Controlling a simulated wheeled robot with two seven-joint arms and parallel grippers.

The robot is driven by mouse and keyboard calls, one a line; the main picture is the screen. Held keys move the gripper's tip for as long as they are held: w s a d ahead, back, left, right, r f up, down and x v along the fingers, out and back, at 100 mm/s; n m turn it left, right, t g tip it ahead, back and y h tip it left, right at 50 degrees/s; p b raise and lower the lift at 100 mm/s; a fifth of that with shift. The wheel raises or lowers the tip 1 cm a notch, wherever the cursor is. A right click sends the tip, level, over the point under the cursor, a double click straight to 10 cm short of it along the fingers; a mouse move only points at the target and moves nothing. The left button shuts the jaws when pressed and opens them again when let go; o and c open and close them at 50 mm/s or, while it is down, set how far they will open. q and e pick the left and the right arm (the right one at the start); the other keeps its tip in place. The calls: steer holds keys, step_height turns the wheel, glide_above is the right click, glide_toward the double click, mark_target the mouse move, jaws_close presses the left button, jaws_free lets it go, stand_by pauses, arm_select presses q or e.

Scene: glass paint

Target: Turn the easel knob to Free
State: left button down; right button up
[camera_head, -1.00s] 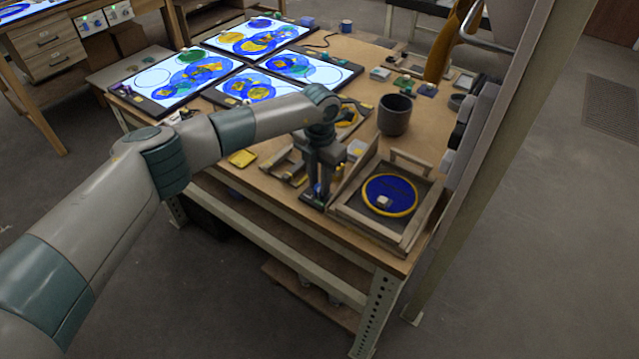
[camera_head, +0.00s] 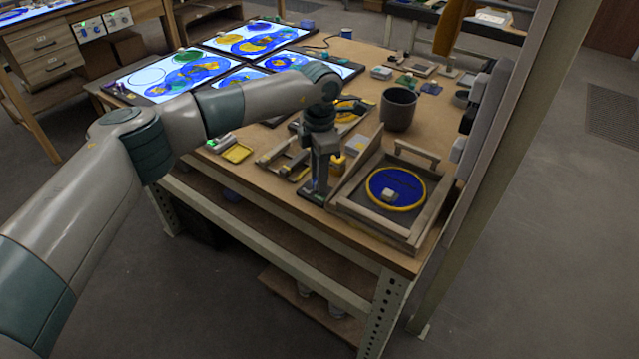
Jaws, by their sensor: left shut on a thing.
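The easel (camera_head: 432,224) is a low wooden frame at the front right corner of the bench, with a yellow-rimmed blue glass disc (camera_head: 383,181) in it. A small pale block (camera_head: 389,196) sits on the disc. My left gripper (camera_head: 318,188) points straight down just left of the easel, over a small dark plate (camera_head: 311,197) near the bench's front edge. It is shut on the knob there, which the fingers mostly hide. The knob's marks are too small to read. My right gripper is not in view.
A dark grey cup (camera_head: 398,109) stands behind the easel. Lit panels with coloured glass (camera_head: 170,76) fill the back left. A metal post (camera_head: 497,150) rises at the right.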

arm_select(q)
steer(key=shift+f+m+b, duration=0.1)
steer(key=shift+m+b, duration=0.9)
steer(key=shift+b, duration=0.25)
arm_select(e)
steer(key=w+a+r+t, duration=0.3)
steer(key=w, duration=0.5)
arm_select(q)
steer(key=m+b, duration=0.2)
steer(key=b, duration=0.1)
steer(key=shift+m, duration=0.4)
steer(key=c, duration=2.5)
jaws_free()
steer(key=shift+r+m+b, duration=0.2)
steer(key=shift+m+b, duration=0.4)
steer(key=shift+m, duration=0.1)
steer(key=shift+c, duration=0.2)
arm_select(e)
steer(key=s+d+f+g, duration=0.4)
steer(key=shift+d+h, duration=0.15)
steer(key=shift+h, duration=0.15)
arm_select(q)
jaws_close()
steer(key=o, duration=1.1)
jaws_free()
steer(key=shift+c, duration=0.2)
